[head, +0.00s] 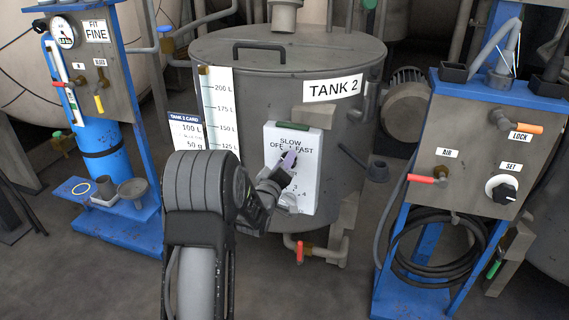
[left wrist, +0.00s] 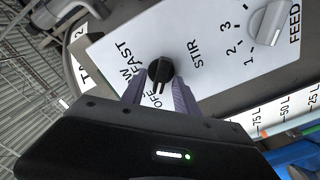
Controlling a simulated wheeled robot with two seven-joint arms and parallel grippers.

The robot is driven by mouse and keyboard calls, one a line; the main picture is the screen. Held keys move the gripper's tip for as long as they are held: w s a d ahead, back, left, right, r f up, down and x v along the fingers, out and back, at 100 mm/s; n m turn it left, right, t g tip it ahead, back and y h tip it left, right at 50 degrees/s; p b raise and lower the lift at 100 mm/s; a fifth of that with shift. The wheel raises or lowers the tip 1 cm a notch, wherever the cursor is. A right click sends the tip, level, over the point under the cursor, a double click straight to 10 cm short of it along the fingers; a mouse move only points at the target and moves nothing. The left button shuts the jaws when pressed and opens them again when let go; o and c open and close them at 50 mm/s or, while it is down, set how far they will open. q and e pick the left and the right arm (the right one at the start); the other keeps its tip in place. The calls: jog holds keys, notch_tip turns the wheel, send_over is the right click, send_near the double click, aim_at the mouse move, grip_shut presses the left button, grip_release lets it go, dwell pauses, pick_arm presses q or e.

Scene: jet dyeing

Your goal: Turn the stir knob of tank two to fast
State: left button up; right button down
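Tank two (head: 225,90) is a grey drum marked TANK 2, with a white control panel (head: 305,165) on its front. The black stir knob (left wrist: 160,70) is at the middle of the left wrist view, beside the labels OFF, SLOW, FAST and STIR. Its grip bar appears to point toward OFF. My left gripper (left wrist: 160,91) is open, with its purple fingers on either side of the knob and a gap visible on at least one side. In the head view my left gripper (head: 288,160) covers most of the knob. My right gripper is not in view.
A grey feed knob (left wrist: 270,22) sits on the same panel, close to my left gripper. A blue-framed stand (head: 465,150) with valves and a hose is at the right. Another blue stand (head: 95,70) with a gauge is at the left. A red-handled valve (head: 300,250) is below the panel.

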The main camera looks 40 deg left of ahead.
pick_arm(q)
grip_shut()
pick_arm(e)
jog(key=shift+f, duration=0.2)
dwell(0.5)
pick_arm(q)
jog(key=shift+w+d+m+b, duration=0.15)
jog(key=shift+m+b, duration=1.5)
jog(key=shift+m, duration=1.7)
jog(key=shift+s+d+m+b, duration=0.1)
jog(key=shift+d+m+b, duration=0.15)
jog(key=shift+m+b, duration=2.25)
jog(key=shift+w+d+m+b, duration=0.15)
jog(key=shift+m+b, duration=0.65)
jog(key=shift+m, duration=3.35)
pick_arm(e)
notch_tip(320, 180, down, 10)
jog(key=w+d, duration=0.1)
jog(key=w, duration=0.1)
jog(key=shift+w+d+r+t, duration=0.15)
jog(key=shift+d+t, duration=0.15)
pick_arm(q)
grip_release()
